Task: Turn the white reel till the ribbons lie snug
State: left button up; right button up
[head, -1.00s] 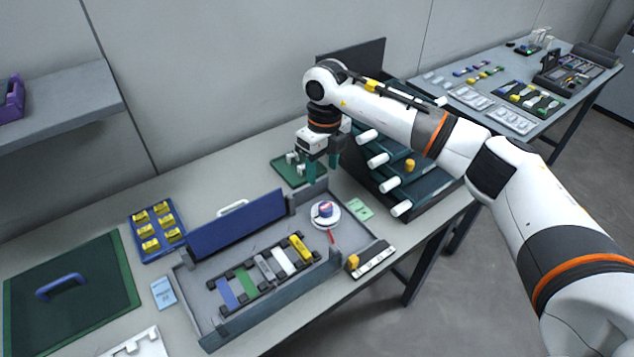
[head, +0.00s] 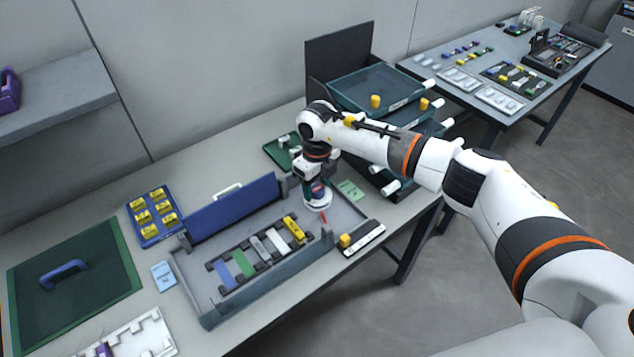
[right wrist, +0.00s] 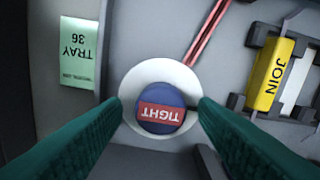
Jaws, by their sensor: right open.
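The white reel (right wrist: 160,75) lies in the grey tray (head: 208,299), seen from above in the right wrist view. Its blue hub cap (right wrist: 162,112) bears a red label reading TIGHT, upside down in that view. Red ribbons (right wrist: 207,34) run from beside the reel. My right gripper (right wrist: 160,106) is open, with one green finger on each side of the cap, over the reel's rim. I cannot tell whether the fingers touch it. In the head view the reel (head: 318,204) is partly hidden under my right gripper (head: 318,193). My left gripper is out of view.
A yellow JOIN piece (right wrist: 269,74) and other coloured pieces sit in a rack inside the tray. A green TRAY 36 card (right wrist: 77,52) lies beside the tray. A blue lid (head: 234,214) stands along the tray's back. Stacked drawers (head: 375,87) rise behind my right arm.

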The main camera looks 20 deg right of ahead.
jog(key=c, duration=1)
jog(key=shift+f+n+b, duration=0.2)
jog(key=shift+n+b, duration=0.5)
jog(key=shift+b, duration=0.3)
jog(key=shift+n+b, duration=0.4)
jog(key=shift+n, duration=0.1)
jog(key=shift+r+n, duration=0.2)
jog(key=shift+n, duration=0.2)
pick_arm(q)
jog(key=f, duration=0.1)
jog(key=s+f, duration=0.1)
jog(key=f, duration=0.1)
pick_arm(e)
jog(key=o, duration=1)
jog(key=shift+r, duration=0.1)
